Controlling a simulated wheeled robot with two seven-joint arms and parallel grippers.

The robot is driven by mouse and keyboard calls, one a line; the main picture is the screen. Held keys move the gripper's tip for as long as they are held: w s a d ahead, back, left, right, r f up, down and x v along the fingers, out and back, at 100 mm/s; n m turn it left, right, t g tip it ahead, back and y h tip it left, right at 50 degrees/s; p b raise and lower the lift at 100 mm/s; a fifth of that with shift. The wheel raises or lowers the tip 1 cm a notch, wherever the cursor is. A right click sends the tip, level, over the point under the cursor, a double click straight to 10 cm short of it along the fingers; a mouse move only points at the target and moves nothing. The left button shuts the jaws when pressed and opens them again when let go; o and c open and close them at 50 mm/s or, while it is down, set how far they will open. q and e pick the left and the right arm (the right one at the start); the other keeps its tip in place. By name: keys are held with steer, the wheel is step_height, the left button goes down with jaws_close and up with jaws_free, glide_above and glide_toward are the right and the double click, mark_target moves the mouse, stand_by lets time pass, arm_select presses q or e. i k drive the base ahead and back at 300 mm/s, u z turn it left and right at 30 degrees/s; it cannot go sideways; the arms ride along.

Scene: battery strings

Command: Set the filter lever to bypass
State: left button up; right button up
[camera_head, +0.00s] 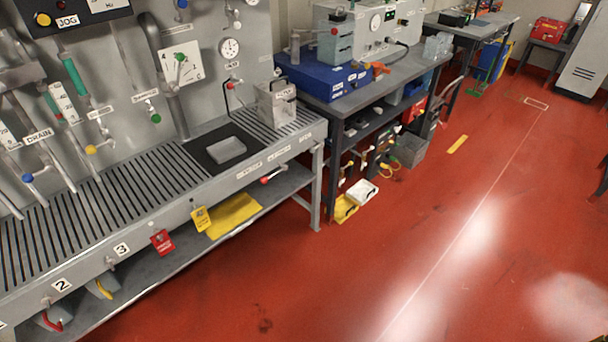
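A white plate with a green-tipped lever (180,66) is on the grey wall panel (205,105) at the upper left. The lever stands close to upright on its plate; the plate's small marks are too small to read, so I cannot tell its setting or whether it is the filter lever. Beside it, a thick grey pipe (160,70) runs down the panel. Neither of my grippers is in view.
A slatted grey bench (90,220) runs below the panel, with a black mat and grey tray (226,150) on it. Red and yellow tags (162,241) hang from its front edge. A second bench (400,75) holds a blue case (325,78). The red floor (400,240) is open at the right.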

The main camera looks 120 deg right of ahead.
mark_target(264, 180)
steer(key=z, duration=3.8)
